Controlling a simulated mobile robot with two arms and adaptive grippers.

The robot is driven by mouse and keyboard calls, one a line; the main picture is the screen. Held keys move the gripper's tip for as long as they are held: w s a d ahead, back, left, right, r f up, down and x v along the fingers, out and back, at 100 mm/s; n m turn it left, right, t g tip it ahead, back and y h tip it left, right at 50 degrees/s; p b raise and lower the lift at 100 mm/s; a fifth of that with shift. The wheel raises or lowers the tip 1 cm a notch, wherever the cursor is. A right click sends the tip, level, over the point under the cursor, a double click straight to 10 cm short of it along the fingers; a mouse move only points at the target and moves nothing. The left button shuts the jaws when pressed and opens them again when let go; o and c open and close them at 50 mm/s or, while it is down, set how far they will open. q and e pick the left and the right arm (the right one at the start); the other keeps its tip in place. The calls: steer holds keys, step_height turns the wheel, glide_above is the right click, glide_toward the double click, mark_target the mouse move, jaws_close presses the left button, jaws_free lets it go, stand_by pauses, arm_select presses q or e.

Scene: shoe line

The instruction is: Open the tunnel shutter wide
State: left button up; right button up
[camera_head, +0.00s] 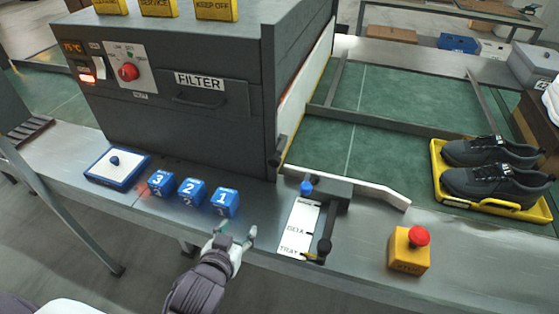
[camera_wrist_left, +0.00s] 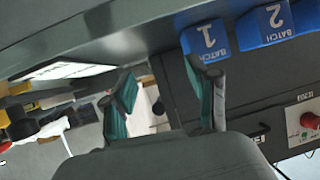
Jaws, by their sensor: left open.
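The dark grey tunnel (camera_head: 210,120) stands on the steel bench, with a pale panel (camera_head: 307,85) on its right side that looks like the shutter. A dark knob (camera_head: 275,159) sits at the panel's near lower end. I cannot tell how far the shutter is open. My left gripper (camera_head: 237,236) is open and empty near the bench's front edge, in front of the blue block 1 and left of the white label plate. In the left wrist view its two green-padded fingers (camera_wrist_left: 165,100) are apart with nothing held. My right gripper is out of view.
Blue batch blocks (camera_head: 191,191) stand left of my gripper; block 1 also shows in the wrist view (camera_wrist_left: 205,40). A black lever (camera_head: 324,235) stands beside the label plate (camera_head: 299,228). A red-topped stop button (camera_head: 409,252) and yellow shoe tray (camera_head: 500,207) are further right.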

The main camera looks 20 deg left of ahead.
mark_target(274, 163)
arm_select(q)
steer(key=w+d+r+t+h, duration=0.25)
steer(key=w+r+t, duration=0.2)
steer(key=r, duration=0.25)
steer(key=shift+m+t+y, duration=0.35)
steer(key=shift+m, duration=0.05)
steer(key=w, duration=0.4)
steer(key=w+d+p, duration=0.1)
steer(key=w, duration=0.8)
steer(key=shift+d+r, duration=0.15)
steer(key=shift+r, duration=0.1)
jaws_close()
